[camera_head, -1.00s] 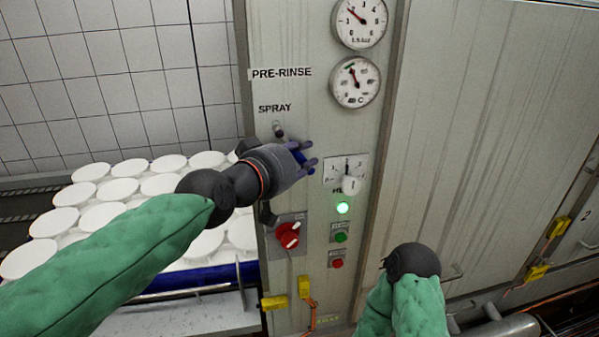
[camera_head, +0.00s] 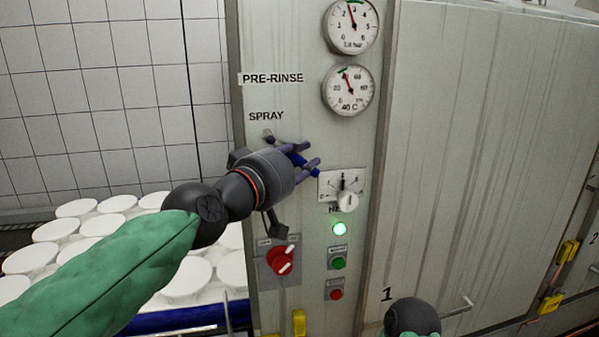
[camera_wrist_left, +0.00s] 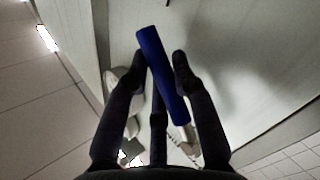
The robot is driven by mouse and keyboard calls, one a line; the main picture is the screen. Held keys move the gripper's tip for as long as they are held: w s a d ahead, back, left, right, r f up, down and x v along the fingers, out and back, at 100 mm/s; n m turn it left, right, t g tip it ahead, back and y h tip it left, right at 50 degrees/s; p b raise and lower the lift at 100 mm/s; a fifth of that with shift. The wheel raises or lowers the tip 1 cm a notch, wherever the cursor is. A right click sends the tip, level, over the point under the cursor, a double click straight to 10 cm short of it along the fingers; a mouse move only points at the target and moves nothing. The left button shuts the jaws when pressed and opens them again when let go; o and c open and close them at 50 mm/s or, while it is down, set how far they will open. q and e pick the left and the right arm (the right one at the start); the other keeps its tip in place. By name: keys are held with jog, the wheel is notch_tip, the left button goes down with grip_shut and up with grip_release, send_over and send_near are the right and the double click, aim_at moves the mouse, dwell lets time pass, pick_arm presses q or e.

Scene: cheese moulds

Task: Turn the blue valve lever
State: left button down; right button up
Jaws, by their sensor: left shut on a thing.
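The blue valve lever (camera_wrist_left: 160,72) lies between the fingers of my left gripper (camera_wrist_left: 161,72) in the left wrist view. In the head view a short stretch of the blue lever (camera_head: 296,157) shows between the fingers of my left gripper (camera_head: 308,155), which is shut on it. The lever is slanted, and most of it is hidden by the gripper in the head view. It sits on the grey panel (camera_head: 300,50) below the SPRAY label. Of my right arm only a dark rounded joint (camera_head: 413,317) shows at the bottom; its gripper is out of view.
Two round gauges (camera_head: 351,26) (camera_head: 348,90) are above right of the lever. White round moulds (camera_head: 188,276) stand at left.

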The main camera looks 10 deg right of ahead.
pick_arm(q)
jog(key=shift+r, duration=0.15)
dwell(0.4)
jog(key=c, duration=1.3)
grip_release()
jog(key=v, duration=1.2)
